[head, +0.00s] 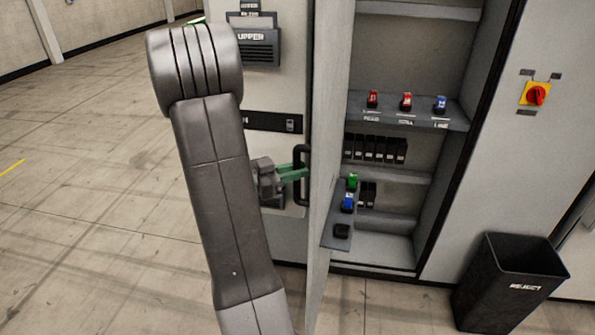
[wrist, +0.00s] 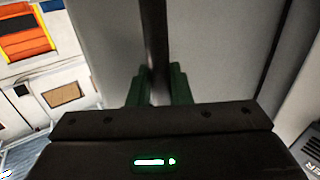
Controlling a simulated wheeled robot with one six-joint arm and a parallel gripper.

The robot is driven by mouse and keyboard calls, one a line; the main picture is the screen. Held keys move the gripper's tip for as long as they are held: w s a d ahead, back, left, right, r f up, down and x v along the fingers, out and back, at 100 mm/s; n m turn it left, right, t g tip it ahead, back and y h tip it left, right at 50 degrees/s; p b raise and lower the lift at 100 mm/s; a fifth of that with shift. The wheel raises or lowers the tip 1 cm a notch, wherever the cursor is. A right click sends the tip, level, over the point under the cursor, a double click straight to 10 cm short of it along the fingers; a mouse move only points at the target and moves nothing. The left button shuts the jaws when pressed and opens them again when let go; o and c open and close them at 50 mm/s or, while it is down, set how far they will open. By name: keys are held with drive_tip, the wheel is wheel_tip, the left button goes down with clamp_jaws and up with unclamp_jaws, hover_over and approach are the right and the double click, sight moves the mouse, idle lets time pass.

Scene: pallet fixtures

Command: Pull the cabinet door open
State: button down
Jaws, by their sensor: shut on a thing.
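The grey cabinet (head: 458,190) has its door (head: 332,120) standing open, swung out toward me, so the shelves inside show. A black bar handle (head: 301,175) is on the door's outer face. My gripper (head: 300,172) has green fingers and is shut on this handle. In the wrist view the dark handle bar (wrist: 155,40) runs down between the two green fingers (wrist: 158,85), against the grey door face (wrist: 215,45). My arm hides part of the area left of the door in the head view.
Inside are red and blue switches (head: 406,101) on a shelf, and black modules (head: 375,148). A small ledge (head: 340,232) with green and blue pieces sits beside the door. A black reject bin (head: 510,283) stands at the right. Floor at left is clear.

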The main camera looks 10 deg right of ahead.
drive_tip(key=c, duration=1.4)
unclamp_jaws()
drive_tip(key=shift+w, duration=0.1)
drive_tip(key=shift+o, duration=0.2)
drive_tip(key=shift+a, duration=0.1)
drive_tip(key=b+v, duration=0.3)
drive_tip(key=v, duration=1)
drive_tip(key=shift+a, duration=0.35)
drive_tip(key=shift+d, duration=0.1)
drive_tip(key=p+x, duration=0.3)
drive_tip(key=x, duration=1)
drive_tip(key=shift+d, duration=0.45)
